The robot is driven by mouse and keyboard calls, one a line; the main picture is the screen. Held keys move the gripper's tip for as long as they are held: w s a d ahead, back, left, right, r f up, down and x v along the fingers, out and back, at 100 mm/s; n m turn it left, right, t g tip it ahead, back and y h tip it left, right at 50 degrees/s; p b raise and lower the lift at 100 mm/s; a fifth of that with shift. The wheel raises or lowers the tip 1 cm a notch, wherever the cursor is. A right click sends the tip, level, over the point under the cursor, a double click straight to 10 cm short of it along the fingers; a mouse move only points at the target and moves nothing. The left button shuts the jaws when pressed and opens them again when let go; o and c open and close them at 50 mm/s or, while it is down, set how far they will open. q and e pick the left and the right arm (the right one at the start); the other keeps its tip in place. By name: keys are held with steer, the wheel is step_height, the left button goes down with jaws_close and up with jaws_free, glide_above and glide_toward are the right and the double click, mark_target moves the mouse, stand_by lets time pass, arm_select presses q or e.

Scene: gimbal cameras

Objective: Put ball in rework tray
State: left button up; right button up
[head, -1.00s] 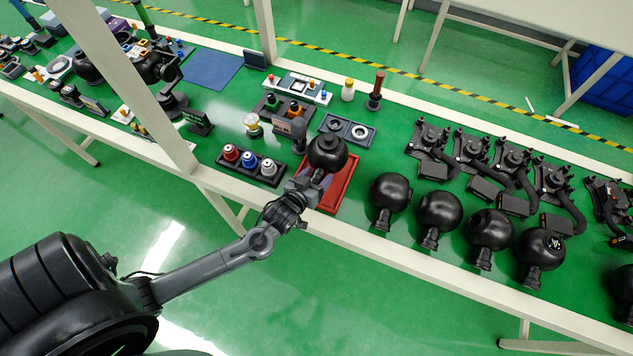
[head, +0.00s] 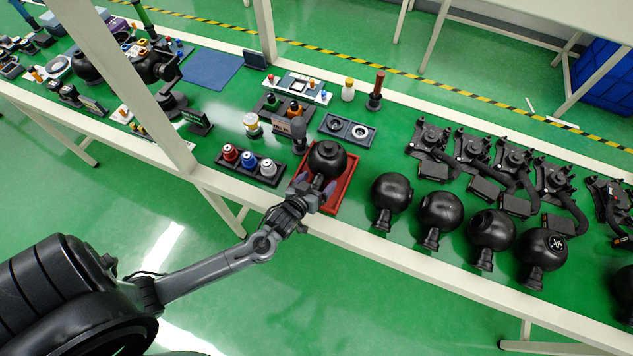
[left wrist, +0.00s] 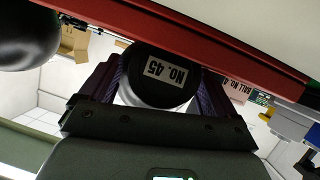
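A black ball (head: 327,157) with a short neck sits in the red tray (head: 346,180) near the table's front edge. Its neck points toward my left gripper (head: 316,189). In the left wrist view the neck end (left wrist: 160,75) carries a label "NO. 45" and lies between the two fingers of my left gripper (left wrist: 158,92). The fingers stand spread on either side of the neck, with slight gaps visible. The tray's red wall (left wrist: 220,55) runs just beyond the neck. My right gripper is not in view.
Several black balls with necks (head: 391,195) stand in a row to the right, with black bracket units (head: 430,145) behind them. A rack of coloured capped bottles (head: 250,164) is left of the tray. A dark two-ring tray (head: 347,130) lies behind it.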

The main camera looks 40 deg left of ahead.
arm_select(q)
steer(key=shift+r, duration=0.2)
steer(key=p+v, duration=0.1)
steer(key=v, duration=1)
steer(key=shift+s+d+r+p, duration=0.1)
steer(key=shift+s+p, duration=0.15)
steer(key=shift+p, duration=0.1)
steer(key=s+d+r+m+g+h, duration=0.1)
steer(key=s+d+r+m+g, duration=0.1)
steer(key=s+g, duration=0.3)
steer(key=s+d+r+m+g+h, duration=0.2)
steer(key=s+d+m+g, duration=0.2)
steer(key=s, duration=0.1)
steer(key=shift+r+m+g, duration=0.3)
steer(key=shift+r+g, duration=0.1)
step_height(320, 180, up, 27)
steer(key=p, duration=2.7)
steer(key=shift+r, duration=0.15)
